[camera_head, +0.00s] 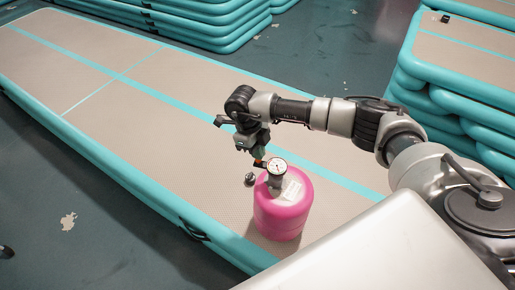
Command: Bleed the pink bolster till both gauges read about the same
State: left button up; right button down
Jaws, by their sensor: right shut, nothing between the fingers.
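The pink bolster (281,209) stands upright on the beige and teal inflatable track (150,85), near its front edge. A round gauge (277,167) with a white dial sits on top of the bolster, beside a pale label. The needle is too small to read. My right gripper (259,160) is shut and empty at the gauge's left side, close to a small orange part there. I cannot tell whether it touches. My left gripper is out of view.
Stacked teal tracks stand at the back (215,25) and at the right (440,95). A dark handle (193,231) is on the near track's side. The track's left part is clear. The dark floor has pale worn patches.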

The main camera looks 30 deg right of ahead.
notch_tip(320, 180, down, 2)
jog(key=shift+f+b, duration=0.25)
jog(key=shift+b, duration=0.8)
jog(key=shift+s, duration=0.15)
dwell(0.5)
dwell(0.6)
